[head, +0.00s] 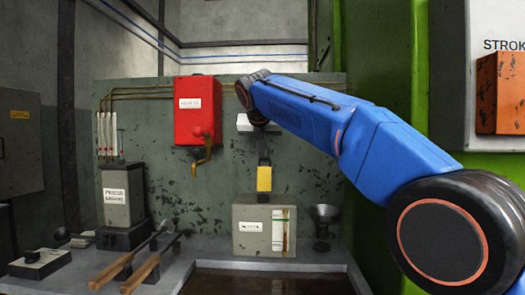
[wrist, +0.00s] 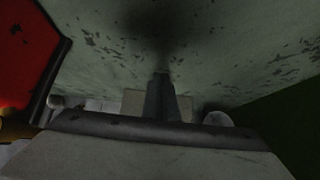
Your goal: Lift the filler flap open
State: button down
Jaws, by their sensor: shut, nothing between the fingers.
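My gripper (head: 264,160) points down at the end of the blue arm, in front of the green panel. Its dark fingers are shut and empty. They stand just above a small yellow piece (head: 264,179), which seems to be the filler flap or its neck. This piece is on a dark base on top of a grey box (head: 249,214) with a label and a sight gauge. I cannot tell whether the fingers touch the yellow piece. In the wrist view my closed fingers (wrist: 160,85) hide what lies behind them, and the flap's hinge cannot be made out.
A red box (head: 197,105) with a lever is on the panel to the left, also at the wrist view's left edge (wrist: 28,55). A dark funnel (head: 324,215) stands right of the grey box. Two wooden-handled tools (head: 135,265) lie on the bench at left.

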jog(key=v, duration=1.7)
jog(key=shift+s, duration=0.2)
jog(key=shift+s+r, duration=0.1)
